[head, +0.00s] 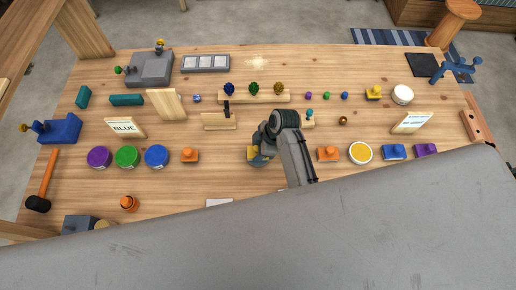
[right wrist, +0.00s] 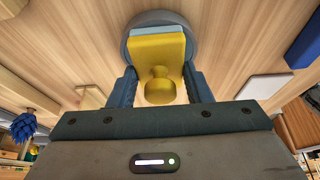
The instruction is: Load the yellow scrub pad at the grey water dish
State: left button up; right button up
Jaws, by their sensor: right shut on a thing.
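The yellow scrub pad (right wrist: 157,50) with its round yellow knob is between the fingers of my right gripper (right wrist: 160,88), which is shut on it. A pale blue-grey layer shows along the pad's far edge. The grey water dish (right wrist: 160,17) is a round rim behind and around the pad's far end in the right wrist view. I cannot tell whether the pad touches the dish. In the head view the right gripper (head: 264,145) hides most of the pad (head: 254,154) and dish. My left gripper is not in view.
Purple (head: 99,157), green (head: 127,156) and blue (head: 156,156) round pots stand to the left. Another orange block (head: 328,153) and a yellow-topped round dish (head: 360,152) are right of my arm. A large grey surface hides the front.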

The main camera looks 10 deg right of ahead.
jog(key=shift+r, duration=3.5)
